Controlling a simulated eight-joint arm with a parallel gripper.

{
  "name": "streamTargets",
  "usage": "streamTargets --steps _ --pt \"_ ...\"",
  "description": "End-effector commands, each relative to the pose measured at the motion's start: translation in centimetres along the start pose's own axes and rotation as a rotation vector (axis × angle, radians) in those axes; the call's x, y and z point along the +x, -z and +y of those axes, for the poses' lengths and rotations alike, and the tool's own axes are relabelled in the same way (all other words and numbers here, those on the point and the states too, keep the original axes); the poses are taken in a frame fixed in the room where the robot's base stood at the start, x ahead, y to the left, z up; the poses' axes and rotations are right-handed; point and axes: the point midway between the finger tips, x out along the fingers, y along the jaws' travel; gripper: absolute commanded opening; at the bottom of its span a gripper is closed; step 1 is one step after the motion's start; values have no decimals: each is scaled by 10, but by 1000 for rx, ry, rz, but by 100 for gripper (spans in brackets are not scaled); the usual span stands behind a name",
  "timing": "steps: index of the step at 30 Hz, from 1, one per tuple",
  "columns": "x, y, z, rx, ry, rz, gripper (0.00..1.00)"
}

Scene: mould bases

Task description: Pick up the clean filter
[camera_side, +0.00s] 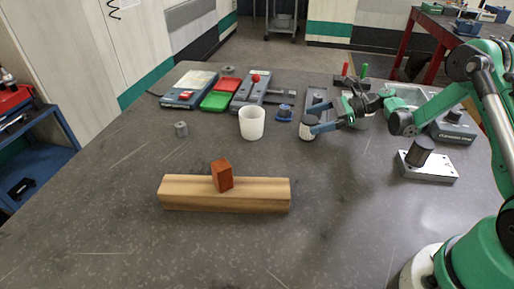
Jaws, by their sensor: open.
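My gripper (318,126) reaches in from the right, low over the table. Its jaws are open, around or right beside a small pale cylinder with a dark top (307,133), which may be the clean filter. The fingers hide part of this cylinder, and I cannot tell whether they touch it. A dark cylinder (420,151) stands tilted on a pale metal plate (437,171) at the right; it may be another filter. No label shows which is clean.
A white cup (252,124) stands left of my gripper, near a blue part (284,114). A wooden beam (260,194) with a red-brown block (222,176) lies in front. Red and green trays (214,101) and fixtures line the back.

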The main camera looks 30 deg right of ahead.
Motion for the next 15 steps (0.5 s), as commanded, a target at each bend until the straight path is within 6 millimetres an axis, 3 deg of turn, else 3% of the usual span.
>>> streamTargets --steps 7,15 --pt "33 0 0 -3 -2 2 95" --pt "39 0 0 -3 1 3 95"
